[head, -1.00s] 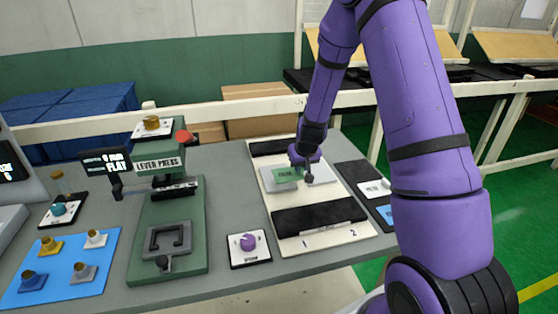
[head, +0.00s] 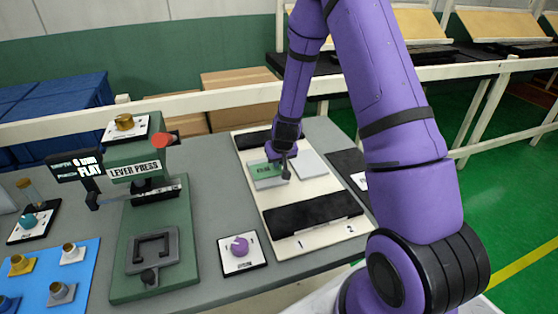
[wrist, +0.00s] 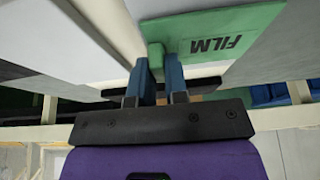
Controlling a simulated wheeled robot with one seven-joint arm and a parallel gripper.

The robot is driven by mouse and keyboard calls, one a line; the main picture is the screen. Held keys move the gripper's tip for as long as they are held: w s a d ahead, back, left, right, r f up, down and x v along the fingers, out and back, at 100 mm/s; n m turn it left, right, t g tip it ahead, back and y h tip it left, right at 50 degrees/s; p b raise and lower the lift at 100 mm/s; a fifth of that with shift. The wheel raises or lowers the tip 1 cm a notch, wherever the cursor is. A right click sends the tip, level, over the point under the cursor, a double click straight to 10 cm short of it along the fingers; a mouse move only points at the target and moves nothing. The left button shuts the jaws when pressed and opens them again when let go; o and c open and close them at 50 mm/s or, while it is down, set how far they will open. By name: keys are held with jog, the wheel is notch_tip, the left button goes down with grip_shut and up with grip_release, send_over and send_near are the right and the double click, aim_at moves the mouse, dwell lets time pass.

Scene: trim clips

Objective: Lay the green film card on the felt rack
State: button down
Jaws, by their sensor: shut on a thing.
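My gripper (head: 286,172) is shut on the tab of the green film card (head: 265,170). The card, marked FILM, also shows in the wrist view (wrist: 222,32), with its small green tab between my blue fingers (wrist: 160,75). It lies flat over the left grey plate of a cream board (head: 272,216). I cannot tell whether it touches the plate. The board has black bars at its far and near ends and the marks 1 and 2. A dark strip (head: 346,161) lies right of the board; which of these is the felt rack is not labelled.
The right grey plate (head: 308,164) looks bare. The near black bar (head: 312,211) stands in front of the plates. A purple knob (head: 239,246), a green lever press (head: 155,240) and a blue mat (head: 85,275) with several fittings lie to the left.

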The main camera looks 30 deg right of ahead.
jog(key=shift+f, duration=0.15)
jog(key=c, duration=1.1)
grip_release()
jog(key=s+a+r, duration=0.1)
jog(key=s+r, duration=0.2)
jog(key=r, duration=0.4)
jog(key=s+a+r+y, duration=0.1)
jog(key=s+a+r, duration=0.15)
jog(key=r, duration=0.45)
jog(key=s+a+r, duration=0.1)
jog(key=s+r, duration=0.2)
jog(key=r, duration=0.4)
jog(key=s+a+r, duration=0.1)
jog(key=s+r, duration=0.4)
jog(key=s, duration=0.3)
jog(key=s+a+r+n, duration=0.1)
jog(key=s+r, duration=0.5)
jog(key=s, duration=0.2)
jog(key=s+a+r+n, duration=0.1)
jog(key=s+a+r, duration=0.1)
jog(key=s+r, duration=0.3)
jog(key=shift+s+r+t, duration=0.2)
jog(key=shift+s, duration=0.85)
jog(key=shift+s+r+t, duration=0.2)
jog(key=shift+s, duration=0.85)
